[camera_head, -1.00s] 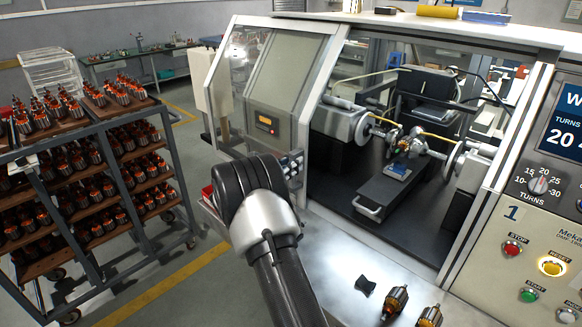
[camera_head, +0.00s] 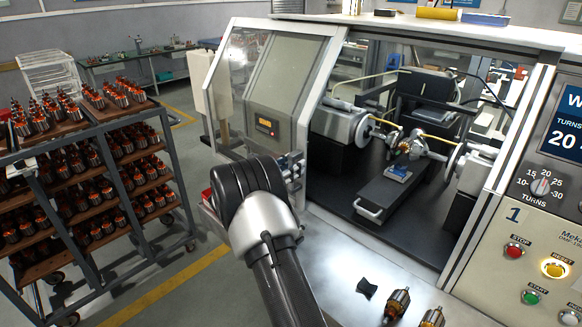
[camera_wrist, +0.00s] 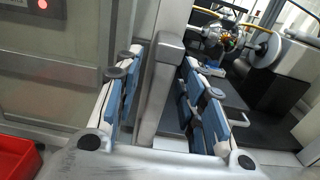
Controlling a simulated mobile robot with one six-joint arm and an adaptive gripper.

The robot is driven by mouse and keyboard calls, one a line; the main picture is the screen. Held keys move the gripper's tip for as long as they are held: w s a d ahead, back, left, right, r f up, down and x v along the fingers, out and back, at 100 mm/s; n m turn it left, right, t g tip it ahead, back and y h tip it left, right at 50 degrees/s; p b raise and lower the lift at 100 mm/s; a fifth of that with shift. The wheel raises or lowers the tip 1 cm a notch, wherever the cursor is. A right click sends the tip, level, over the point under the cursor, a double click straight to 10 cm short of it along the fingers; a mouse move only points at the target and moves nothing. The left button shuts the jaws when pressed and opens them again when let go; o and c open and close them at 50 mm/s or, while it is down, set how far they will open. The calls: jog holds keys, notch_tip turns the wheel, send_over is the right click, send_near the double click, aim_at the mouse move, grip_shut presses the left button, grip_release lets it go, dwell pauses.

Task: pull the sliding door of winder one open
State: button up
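The sliding door (camera_head: 285,75) of winder one is a pale framed panel at the left of the machine front in the head view. The opening to its right is wide and the inside shows. In the wrist view, a grey upright bar handle (camera_wrist: 160,92) stands between the fingers of my gripper (camera_wrist: 160,62). The blue-padded fingers are apart, one on each side of the bar. A gap shows at the left finger; contact at the right finger is unclear. In the head view, my gripper (camera_head: 291,168) is at the door's lower right edge, partly hidden by my wrist.
Inside the winder, an armature (camera_head: 411,145) sits between the spindles above a grey slide (camera_head: 380,194). Loose armatures (camera_head: 397,304) and a black piece (camera_head: 366,287) lie on the front ledge. A loaded rack (camera_head: 95,165) stands left. A red bin (camera_wrist: 18,156) is beside my gripper.

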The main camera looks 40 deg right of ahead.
jog(key=a, duration=1.2)
jog(key=shift+s, duration=0.45)
jog(key=s+a+r+m+g+y+b, duration=0.1)
jog(key=s+a+r+m+y+b, duration=0.1)
jog(key=s+a+m+y, duration=0.45)
jog(key=s+a+r+m+g+y+b, duration=0.1)
jog(key=s+r+m, duration=0.2)
jog(key=s, duration=0.7)
jog(key=s+a+f+m+t+y+b, duration=0.1)
jog(key=s+a+m+y, duration=0.3)
jog(key=s+a, duration=0.4)
jog(key=s+a+f+m+t+y+b, duration=0.2)
jog(key=s+a+f+m+t+y, duration=0.2)
jog(key=s+a, duration=0.5)
jog(key=a+m+y, duration=0.1)
jog(key=a+y, duration=0.1)
jog(key=a, duration=0.2)
jog(key=shift+s+a, duration=0.2)
